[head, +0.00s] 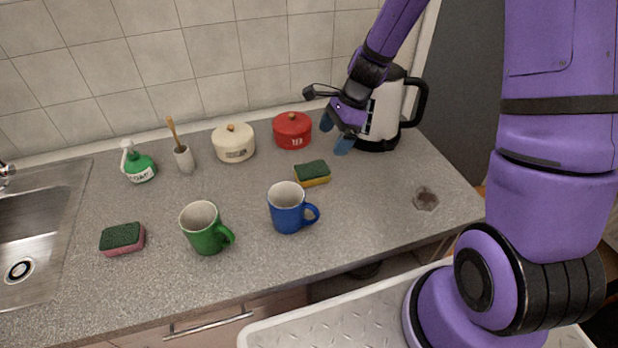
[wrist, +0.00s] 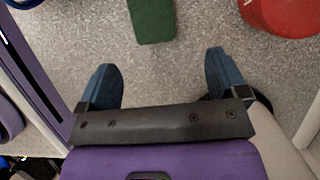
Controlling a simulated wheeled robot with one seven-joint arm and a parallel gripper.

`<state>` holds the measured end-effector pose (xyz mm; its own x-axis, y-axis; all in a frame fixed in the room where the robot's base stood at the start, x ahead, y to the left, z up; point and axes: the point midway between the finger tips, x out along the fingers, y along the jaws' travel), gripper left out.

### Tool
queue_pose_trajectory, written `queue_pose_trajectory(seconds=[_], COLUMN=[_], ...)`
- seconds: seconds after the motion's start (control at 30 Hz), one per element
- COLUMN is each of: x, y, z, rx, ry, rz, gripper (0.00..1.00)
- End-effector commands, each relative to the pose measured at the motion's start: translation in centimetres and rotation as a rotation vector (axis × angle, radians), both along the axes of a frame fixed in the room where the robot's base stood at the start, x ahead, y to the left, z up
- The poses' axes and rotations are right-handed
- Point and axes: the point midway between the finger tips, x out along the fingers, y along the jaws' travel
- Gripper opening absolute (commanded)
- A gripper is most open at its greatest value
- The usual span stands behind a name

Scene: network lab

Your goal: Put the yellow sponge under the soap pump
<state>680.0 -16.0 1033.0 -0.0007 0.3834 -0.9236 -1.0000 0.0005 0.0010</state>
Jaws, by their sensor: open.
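The yellow sponge (head: 314,180) with a green top lies on the counter behind the blue mug, in front of the red pot. Its green top (wrist: 152,20) also shows at the upper edge of the wrist view, ahead of my fingers. My gripper (head: 336,134) is open and empty above the counter, behind and to the right of the sponge, beside the kettle. Its two blue fingertips (wrist: 160,72) stand wide apart in the wrist view. The soap pump (head: 139,165), a green bottle with a white top, stands at the back left near the sink.
A red pot (head: 292,131) and a white kettle (head: 383,115) stand close to my gripper. A cream pot (head: 233,144) and a brush in a holder (head: 184,158) are at the back. Blue mug (head: 287,207), green mug (head: 204,228) and pink sponge (head: 122,240) are in front.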

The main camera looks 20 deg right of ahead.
Motion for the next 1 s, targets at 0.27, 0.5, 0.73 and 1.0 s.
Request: queue_pose_trajectory(seconds=[0.27,0.5,0.73,1.0], x=[-0.1,-0.3,-1.0,-0.9], y=[1.5,1.9,2.6,3.3], z=[-3.6,-4.8,-7.7,-9.2], rx=[0.001,0.0,0.001,0.0], ry=[0.002,0.001,0.003,-0.001], rz=[0.003,0.004,0.004,0.005], gripper=[0.92,0.92,0.92,0.92])
